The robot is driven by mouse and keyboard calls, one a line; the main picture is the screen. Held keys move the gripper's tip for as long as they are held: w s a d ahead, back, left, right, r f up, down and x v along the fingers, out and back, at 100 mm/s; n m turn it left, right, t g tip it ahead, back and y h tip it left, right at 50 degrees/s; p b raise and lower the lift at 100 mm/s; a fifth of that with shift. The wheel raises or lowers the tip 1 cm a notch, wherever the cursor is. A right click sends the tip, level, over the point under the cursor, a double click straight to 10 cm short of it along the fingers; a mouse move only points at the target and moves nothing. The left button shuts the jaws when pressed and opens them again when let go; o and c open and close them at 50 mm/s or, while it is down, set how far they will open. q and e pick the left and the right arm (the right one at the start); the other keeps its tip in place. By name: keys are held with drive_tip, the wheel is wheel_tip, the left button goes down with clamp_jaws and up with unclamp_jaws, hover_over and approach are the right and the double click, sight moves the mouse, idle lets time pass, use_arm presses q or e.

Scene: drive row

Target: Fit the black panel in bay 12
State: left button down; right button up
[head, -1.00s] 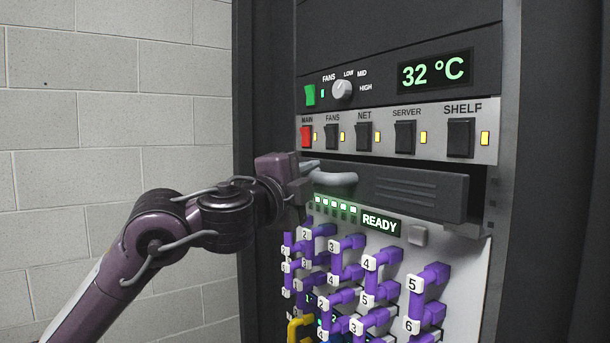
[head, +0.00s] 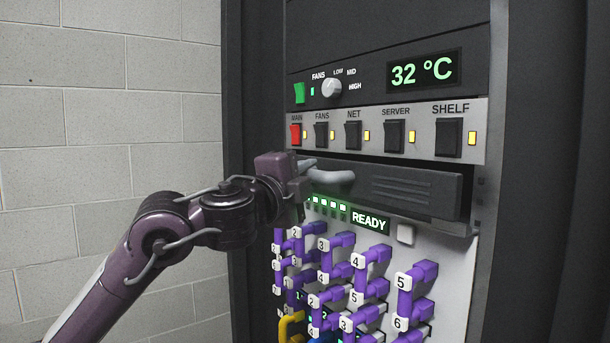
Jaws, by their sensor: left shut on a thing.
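The black panel (head: 415,190) is a wide dark plate with raised ribs and a grey handle (head: 333,178) at its left end. It lies across a slot between the switch row and the READY panel, with a narrow dark gap above it and at its right end. My left gripper (head: 308,174) comes in from the left and is shut on the panel's handle. The fingers partly hide the panel's left end. I cannot read a bay number on the slot. My right gripper is not in view.
Above is the switch row (head: 405,160) with a red MAIN switch (head: 296,134), and a 32 °C display (head: 423,73). Below are the READY display (head: 370,222) and several purple numbered plugs (head: 372,254) that stick out. A yellow part (head: 288,326) shows at the bottom. A brick wall stands left.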

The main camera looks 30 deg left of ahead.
use_arm(q)
drive_tip(key=shift+w+d+r+p, duration=0.1)
drive_tip(key=shift+w+d+p, duration=0.1)
drive_tip(key=shift+w, duration=0.25)
drive_tip(key=shift+w+d+r+p, duration=0.1)
drive_tip(key=shift+w+d+p, duration=0.1)
drive_tip(key=shift+w, duration=0.25)
drive_tip(key=shift+w+f, duration=0.1)
drive_tip(key=shift+w+d, duration=0.1)
drive_tip(key=shift+w, duration=0.1)
drive_tip(key=shift+w+d, duration=0.3)
drive_tip(key=shift+w, duration=0.4)
idle(0.3)
drive_tip(key=shift+f, duration=0.25)
drive_tip(key=shift+f, duration=0.35)
drive_tip(key=shift+d+f+b, duration=0.1)
drive_tip(key=shift+f+b, duration=0.25)
drive_tip(key=shift+b, duration=0.2)
idle(0.4)
